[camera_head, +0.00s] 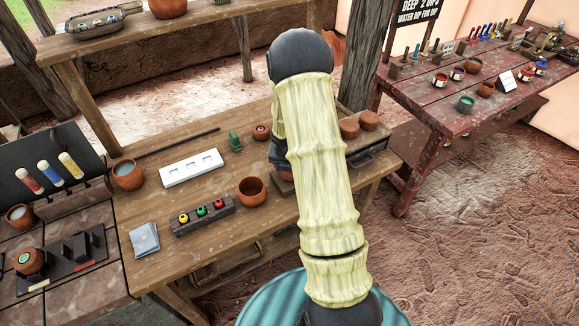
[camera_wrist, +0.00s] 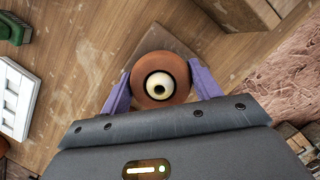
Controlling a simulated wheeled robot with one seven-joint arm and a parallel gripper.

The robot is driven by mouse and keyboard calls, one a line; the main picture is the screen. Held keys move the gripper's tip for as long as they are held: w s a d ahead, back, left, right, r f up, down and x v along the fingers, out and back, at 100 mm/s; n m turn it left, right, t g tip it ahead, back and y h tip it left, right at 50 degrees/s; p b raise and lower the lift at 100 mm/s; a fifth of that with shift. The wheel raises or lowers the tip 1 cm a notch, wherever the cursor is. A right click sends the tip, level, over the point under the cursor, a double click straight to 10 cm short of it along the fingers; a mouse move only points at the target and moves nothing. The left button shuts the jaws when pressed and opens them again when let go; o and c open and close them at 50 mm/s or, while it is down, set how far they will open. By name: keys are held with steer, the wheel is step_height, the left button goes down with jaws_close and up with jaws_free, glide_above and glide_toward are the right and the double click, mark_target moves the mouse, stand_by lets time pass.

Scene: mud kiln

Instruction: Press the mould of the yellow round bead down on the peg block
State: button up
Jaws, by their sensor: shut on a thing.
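My gripper (camera_wrist: 161,84) has its two purple fingers on either side of a round terracotta mould (camera_wrist: 158,62) and is shut on it. A cream-yellow round bead (camera_wrist: 150,84) with a dark centre shows in the mould's middle. A flat brown square block (camera_wrist: 178,42), which looks like the peg block, lies beneath the mould in the wrist view. Whether the mould touches it cannot be told. In the head view my arm hides the mould and most of my gripper; a brown block edge (camera_head: 283,187) shows beside the arm.
On the wooden table stand a terracotta cup (camera_head: 252,191), a dark rack (camera_head: 204,222) of coloured beads, a white slotted block (camera_head: 191,168), a green object (camera_head: 235,142) and a small terracotta pot (camera_head: 261,133). Two terracotta pieces (camera_head: 368,120) stand at the right, above a drawer (camera_head: 368,156).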

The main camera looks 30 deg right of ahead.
steer(key=shift+f, duration=0.4)
stand_by(0.4)
steer(key=o, duration=1.4)
steer(key=shift+c, duration=0.2)
steer(key=shift+r, duration=0.1)
steer(key=p+v, duration=0.1)
steer(key=v, duration=1.6)
steer(key=shift+p, duration=0.4)
steer(key=shift+a+r, duration=0.1)
steer(key=shift+r, duration=0.05)
